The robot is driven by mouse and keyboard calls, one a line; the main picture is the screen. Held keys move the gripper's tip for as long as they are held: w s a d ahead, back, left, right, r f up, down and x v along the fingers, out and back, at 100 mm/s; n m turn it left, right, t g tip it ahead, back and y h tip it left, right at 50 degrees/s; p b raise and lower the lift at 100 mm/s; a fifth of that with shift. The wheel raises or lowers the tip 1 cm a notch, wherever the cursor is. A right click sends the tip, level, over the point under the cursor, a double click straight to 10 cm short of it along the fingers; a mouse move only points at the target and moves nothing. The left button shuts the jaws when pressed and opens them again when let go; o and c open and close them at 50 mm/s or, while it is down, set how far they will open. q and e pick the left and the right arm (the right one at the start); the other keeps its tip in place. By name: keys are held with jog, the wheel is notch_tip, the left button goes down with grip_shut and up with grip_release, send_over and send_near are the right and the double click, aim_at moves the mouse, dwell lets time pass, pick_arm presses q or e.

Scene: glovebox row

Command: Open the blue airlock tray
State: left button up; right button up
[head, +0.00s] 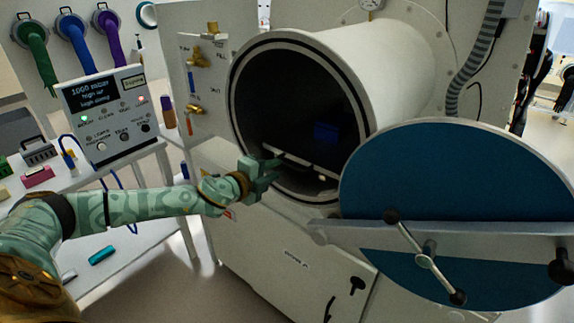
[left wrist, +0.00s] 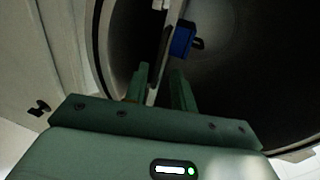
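The round airlock (head: 390,75) has its blue door (head: 470,190) swung open to the right. Inside its dark chamber is a tray (head: 300,160) with a pale front edge, and a blue block (head: 325,132) stands further in. My left gripper (head: 268,168) is at the left of the chamber mouth, by the near left end of the tray. In the left wrist view my left gripper's fingers (left wrist: 158,92) are apart, with the tray edge (left wrist: 163,55) between them; I cannot tell whether they touch it. The blue block (left wrist: 182,38) shows beyond. My right gripper is out of view.
The door's pale bar and spoked handle (head: 425,262) stick out at the lower right. A control box (head: 105,115) and small items stand on the white bench (head: 140,250) at left. Gloves hang behind. Cabinet doors (head: 300,255) are below the airlock.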

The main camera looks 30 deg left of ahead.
aim_at(287, 164)
pick_arm(q)
jog(key=x, duration=0.7)
jog(key=shift+b, duration=0.4)
jog(key=shift+s, duration=0.1)
grip_shut()
